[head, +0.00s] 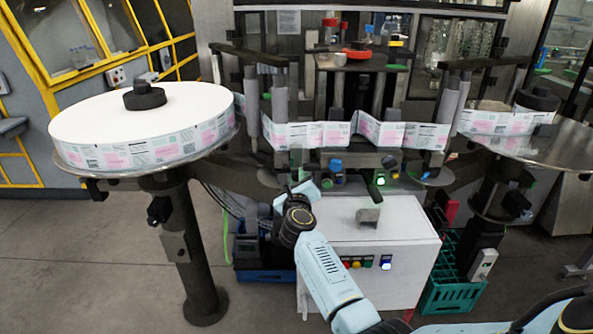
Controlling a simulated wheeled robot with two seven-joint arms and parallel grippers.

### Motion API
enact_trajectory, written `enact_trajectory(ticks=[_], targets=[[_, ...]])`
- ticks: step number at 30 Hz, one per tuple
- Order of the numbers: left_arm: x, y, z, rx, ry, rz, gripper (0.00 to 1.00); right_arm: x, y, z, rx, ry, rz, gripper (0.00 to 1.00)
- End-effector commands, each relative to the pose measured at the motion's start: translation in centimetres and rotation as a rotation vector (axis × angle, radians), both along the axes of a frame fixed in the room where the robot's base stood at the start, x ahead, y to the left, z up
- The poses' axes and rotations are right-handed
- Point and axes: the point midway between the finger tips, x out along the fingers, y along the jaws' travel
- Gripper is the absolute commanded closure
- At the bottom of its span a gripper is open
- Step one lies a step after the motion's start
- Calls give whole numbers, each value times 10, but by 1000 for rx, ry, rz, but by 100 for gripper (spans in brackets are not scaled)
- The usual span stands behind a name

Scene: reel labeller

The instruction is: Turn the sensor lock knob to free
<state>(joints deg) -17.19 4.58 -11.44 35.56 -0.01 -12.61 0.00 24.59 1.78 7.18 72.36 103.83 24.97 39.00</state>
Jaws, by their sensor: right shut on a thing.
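My right gripper (303,182) is at the front of the labeller, below the label web and left of a small blue knob (336,165). It is shut on a small part there, apparently the sensor lock knob, which the gripper and wrist hide. I cannot make out the knob's setting. A green-lit part (380,180) sits further right under the same crossbar. My left gripper is not in view.
A large white label reel (185,110) lies on a round plate at left. The printed label web (335,134) runs across to the right reel plate (560,142). A white cabinet (390,225) with coloured buttons stands below. A green crate (450,288) is on the floor.

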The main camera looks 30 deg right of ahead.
Motion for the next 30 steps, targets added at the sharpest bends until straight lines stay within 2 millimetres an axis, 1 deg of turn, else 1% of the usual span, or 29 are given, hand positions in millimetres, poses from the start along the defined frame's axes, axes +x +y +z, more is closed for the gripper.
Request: enact_trajectory(ticks=[1, 9, 30], targets=[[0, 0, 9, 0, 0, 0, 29, 0, 1, 2, -38, 28, 1, 100], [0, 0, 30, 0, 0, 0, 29, 0, 1, 1, -255, 162, 2, 100], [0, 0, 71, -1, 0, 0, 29, 0, 1, -2, -823, 508, 2, 100]])
